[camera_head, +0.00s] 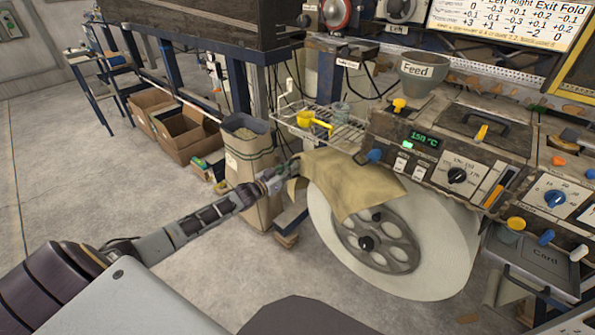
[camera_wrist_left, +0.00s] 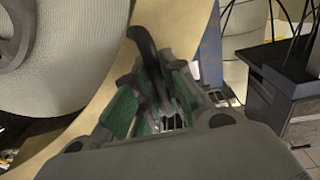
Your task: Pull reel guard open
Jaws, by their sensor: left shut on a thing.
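The reel guard (camera_head: 350,185) is a tan curved cover over the upper part of a large white reel (camera_head: 440,240) in the head view. In the left wrist view the guard (camera_wrist_left: 112,78) is a tan band beside the reel (camera_wrist_left: 70,60). My left gripper (camera_head: 287,168) is at the guard's left edge. In the left wrist view its green-padded fingers (camera_wrist_left: 155,95) are shut around a dark curved handle (camera_wrist_left: 146,50) in front of the guard. The fingers partly hide the handle's lower end. My right gripper is not in view.
A tall paper sack (camera_head: 252,165) stands just behind my left gripper. A wire shelf (camera_head: 335,130) with a yellow scoop is above it. The control panel (camera_head: 440,160) is right of and above the guard. The floor (camera_head: 110,190) at left is clear.

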